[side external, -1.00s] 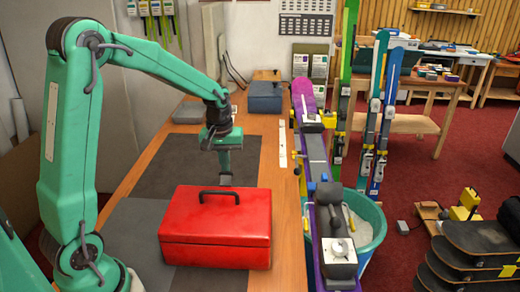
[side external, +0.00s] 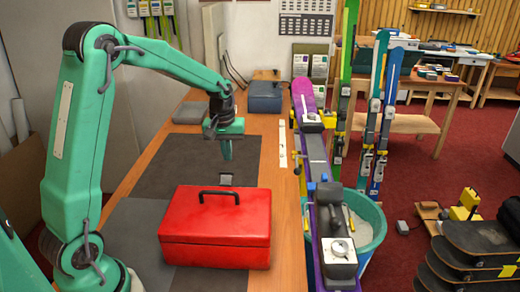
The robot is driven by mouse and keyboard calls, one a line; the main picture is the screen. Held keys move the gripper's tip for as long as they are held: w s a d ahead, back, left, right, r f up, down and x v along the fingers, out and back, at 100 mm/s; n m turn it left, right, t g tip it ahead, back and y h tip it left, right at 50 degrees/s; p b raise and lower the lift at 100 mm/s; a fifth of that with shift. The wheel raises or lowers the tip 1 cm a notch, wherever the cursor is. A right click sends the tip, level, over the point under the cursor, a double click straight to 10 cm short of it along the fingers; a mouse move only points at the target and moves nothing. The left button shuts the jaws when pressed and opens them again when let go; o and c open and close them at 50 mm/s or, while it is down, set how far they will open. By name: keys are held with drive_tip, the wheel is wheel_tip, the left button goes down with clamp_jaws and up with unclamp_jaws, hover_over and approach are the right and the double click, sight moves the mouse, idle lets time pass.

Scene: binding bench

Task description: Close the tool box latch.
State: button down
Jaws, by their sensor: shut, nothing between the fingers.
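The red tool box (side external: 215,240) stands on the bench with its lid down and a black handle (side external: 218,195) on top.
Dark mats (side external: 190,162) cover part of the wooden bench (side external: 284,225). A blue-grey box (side external: 264,96) and a grey flat block (side external: 189,112) stand farther back. A purple ski (side external: 302,95) in a holder runs along the right edge.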

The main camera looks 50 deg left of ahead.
wheel_tip(320, 180, up, 10)
drive_tip(key=c, duration=1.5)
unclamp_jaws()
drive_tip(key=f+m, duration=0.1)
drive_tip(key=m, duration=0.5)
drive_tip(key=s+d+f+m+g, duration=0.1)
drive_tip(key=m, duration=0.5)
drive_tip(key=d+f+m+g, duration=0.1)
drive_tip(key=f+m, duration=0.1)
drive_tip(key=m, duration=0.4)
drive_tip(key=shift+s+d+f+h, duration=0.1)
drive_tip(key=shift+s+d+h, duration=0.15)
drive_tip(key=shift+s+h, duration=0.15)
drive_tip(key=shift+f, duration=0.1)
drive_tip(key=shift+s+d+f, duration=0.15)
drive_tip(key=shift+d+f, duration=0.05)
drive_tip(key=shift+f, duration=1.7)
drive_tip(key=shift+s+d+f, duration=0.1)
drive_tip(key=shift+d+f, duration=0.05)
drive_tip(key=shift+f, duration=1.75)
drive_tip(key=shift+c, duration=0.3)
clamp_jaws()
